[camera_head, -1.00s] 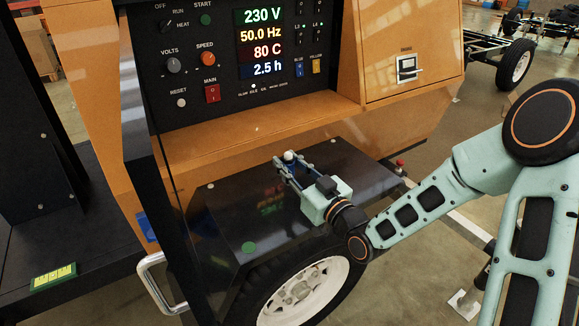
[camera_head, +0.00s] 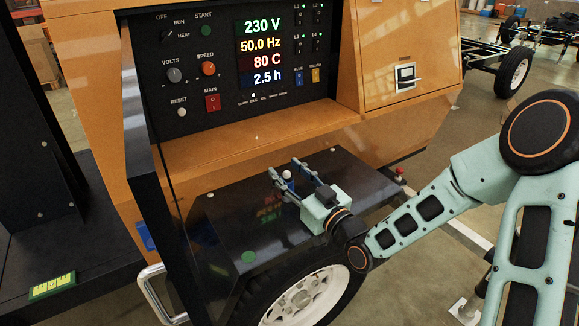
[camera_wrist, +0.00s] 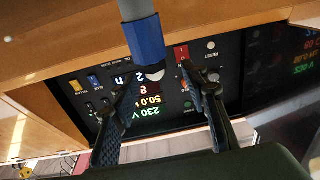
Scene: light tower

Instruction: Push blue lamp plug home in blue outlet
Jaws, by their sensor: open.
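An upright blue piece (camera_head: 289,184) with a white rounded top stands over the black deck, between my gripper's fingers. In the wrist view the blue collar (camera_wrist: 147,40) is on a grey shaft, with the pale round end between the fingertips. I take it for the blue lamp plug, but cannot confirm this. My gripper (camera_head: 288,172) is open around it, and its fingers (camera_wrist: 166,82) stand apart in the wrist view. A small blue fitting (camera_head: 298,70) labelled BLUE is on the control panel. I cannot tell whether it is the blue outlet. The blue piece's lower end is hidden.
The black deck (camera_head: 225,235) lies under my gripper, below the orange cabinet (camera_head: 225,150). The lit control panel (camera_head: 210,60) is above. A yellow fitting (camera_head: 315,76) is beside the blue one. A dark post (camera_head: 150,170) rises at the left; a wheel (camera_head: 305,300) is below.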

